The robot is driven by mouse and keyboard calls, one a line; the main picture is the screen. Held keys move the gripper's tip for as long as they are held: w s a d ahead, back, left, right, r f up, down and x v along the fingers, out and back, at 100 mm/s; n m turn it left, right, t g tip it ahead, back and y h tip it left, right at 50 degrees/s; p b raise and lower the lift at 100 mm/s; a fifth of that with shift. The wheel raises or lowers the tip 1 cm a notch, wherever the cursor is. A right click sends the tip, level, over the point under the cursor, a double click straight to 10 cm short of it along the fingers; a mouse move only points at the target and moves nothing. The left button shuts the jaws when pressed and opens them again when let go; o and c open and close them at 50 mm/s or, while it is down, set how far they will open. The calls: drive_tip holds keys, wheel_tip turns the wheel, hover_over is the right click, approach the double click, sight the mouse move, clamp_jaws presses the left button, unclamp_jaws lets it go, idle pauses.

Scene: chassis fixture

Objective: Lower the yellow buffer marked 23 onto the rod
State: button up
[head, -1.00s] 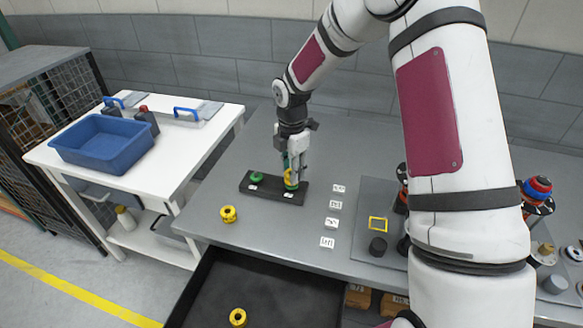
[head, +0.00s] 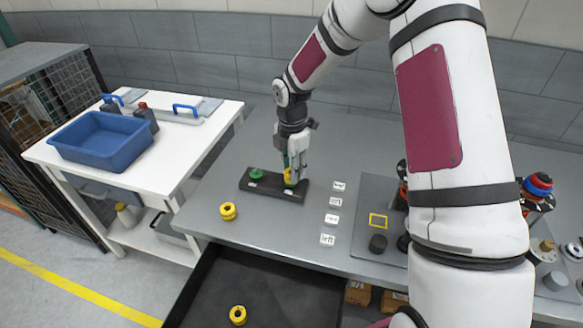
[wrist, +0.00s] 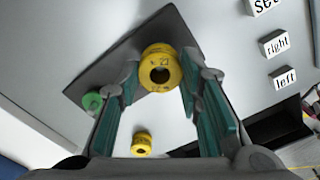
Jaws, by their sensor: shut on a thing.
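The yellow buffer (wrist: 160,68) is a thick ring with dark markings, partly readable as a 2 and another digit. My gripper (wrist: 160,85) is shut on it, one green-padded finger on each side. In the head view my gripper (head: 293,176) holds the buffer (head: 288,179) low over the right end of the dark fixture bar (head: 270,191). The rod is hidden by the buffer and fingers, and I cannot tell if the buffer touches what is below. A green ring (head: 256,174) sits at the bar's left end.
A loose yellow ring (head: 228,211) lies on the grey table, another (head: 238,315) in the open dark drawer (head: 275,290). White word labels (head: 332,219) stand to the right of the bar. A blue bin (head: 100,141) is on the white side table.

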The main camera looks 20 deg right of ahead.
drive_tip(key=shift+f, duration=0.15)
idle(0.5)
drive_tip(key=o, duration=1.2)
drive_tip(key=shift+r+p, duration=0.85)
drive_tip(key=shift+r, duration=2.65)
